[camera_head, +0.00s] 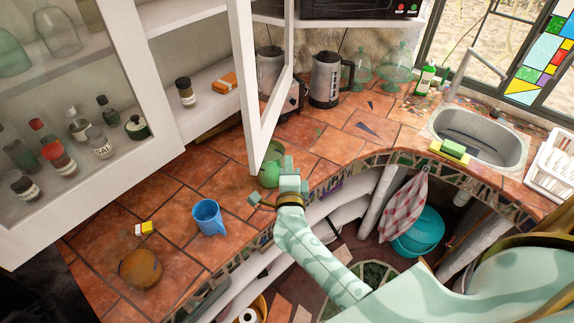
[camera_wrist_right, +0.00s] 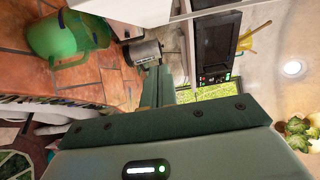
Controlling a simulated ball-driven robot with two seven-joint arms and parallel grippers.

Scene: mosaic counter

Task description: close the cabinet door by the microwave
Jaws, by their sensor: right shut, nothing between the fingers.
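The cabinet door (camera_head: 246,70), a white frame around glass, stands open, swung out over the counter. Its near edge points toward me. The microwave (camera_head: 350,9) is at the top, right of the door, and also shows in the wrist view (camera_wrist_right: 214,50). My right gripper (camera_head: 287,166) is shut and empty, low over the counter's front edge, just right of the door's lower near corner. I cannot tell whether it touches the door. In the wrist view its fingers (camera_wrist_right: 158,88) lie together. My left gripper is not in view.
A green jug (camera_head: 268,174) stands beside my right gripper. A blue mug (camera_head: 208,217), a yellow-and-white block (camera_head: 145,229) and a round brown item (camera_head: 141,268) are on the counter at left. A kettle (camera_head: 325,80) stands behind the door. A jar (camera_head: 185,92) sits inside the cabinet.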

